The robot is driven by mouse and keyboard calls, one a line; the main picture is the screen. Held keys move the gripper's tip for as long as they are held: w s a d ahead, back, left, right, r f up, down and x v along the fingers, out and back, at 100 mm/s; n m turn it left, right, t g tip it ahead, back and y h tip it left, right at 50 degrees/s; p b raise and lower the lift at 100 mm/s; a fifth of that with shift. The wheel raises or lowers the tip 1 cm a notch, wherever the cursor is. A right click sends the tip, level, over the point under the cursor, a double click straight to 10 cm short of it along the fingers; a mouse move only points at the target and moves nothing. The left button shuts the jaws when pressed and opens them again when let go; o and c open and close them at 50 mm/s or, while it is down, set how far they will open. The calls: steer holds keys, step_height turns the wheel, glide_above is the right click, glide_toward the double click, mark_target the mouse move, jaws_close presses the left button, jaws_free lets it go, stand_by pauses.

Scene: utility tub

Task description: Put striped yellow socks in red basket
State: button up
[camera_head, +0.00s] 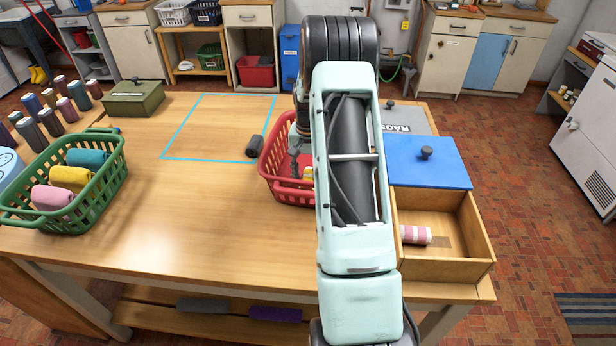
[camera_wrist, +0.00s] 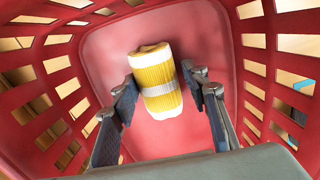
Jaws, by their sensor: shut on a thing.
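The striped yellow socks (camera_wrist: 154,72), a yellow roll with white bands, lie between the fingers of my gripper (camera_wrist: 158,90) in the wrist view. The fingers are shut on the roll from both sides. The roll is inside the red basket (camera_wrist: 110,42), over its floor; I cannot tell whether it touches the floor. In the head view the red basket (camera_head: 284,186) stands on the table, partly hidden by my arm. My gripper (camera_head: 296,166) reaches down into it, and a bit of the yellow socks (camera_head: 308,173) shows beside my arm.
A dark grey roll (camera_head: 255,146) lies just left of the red basket. A green basket (camera_head: 98,193) with pink, yellow and teal rolls stands at left. An open wooden box (camera_head: 450,262) at right holds a pink-striped roll (camera_head: 415,235). The table's middle is clear.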

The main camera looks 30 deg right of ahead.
mark_target(308, 174)
steer(key=shift+f, duration=0.15)
steer(key=o, duration=1.1)
step_height(308, 174, up, 12)
steer(key=shift+r+b, duration=0.2)
steer(key=shift+b, duration=0.4)
